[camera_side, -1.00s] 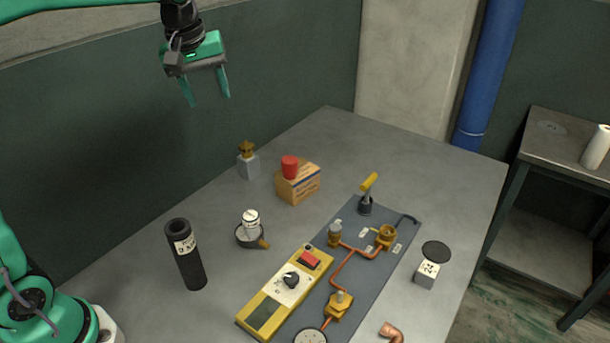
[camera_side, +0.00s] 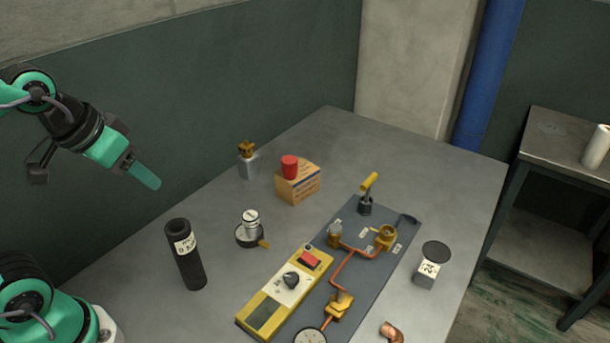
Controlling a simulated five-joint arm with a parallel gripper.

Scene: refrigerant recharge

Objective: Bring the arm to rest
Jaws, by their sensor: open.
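My gripper (camera_side: 146,176) is in the air at the left, in front of the dark wall and beyond the table's left edge. It is seen edge-on, so its fingers overlap in the picture; it is open and empty. It points down and to the right, apart from everything on the table (camera_side: 440,150). My arm reaches in from the left edge, with its base at the lower left.
A black cylinder (camera_side: 186,258) stands nearest my arm. A yellow meter (camera_side: 285,292) lies beside a grey panel (camera_side: 372,272) with copper pipes and brass valves. A cardboard box (camera_side: 298,185) carries a red cap (camera_side: 289,166). A brass-topped grey block (camera_side: 248,165) stands farther back. The far right tabletop is clear.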

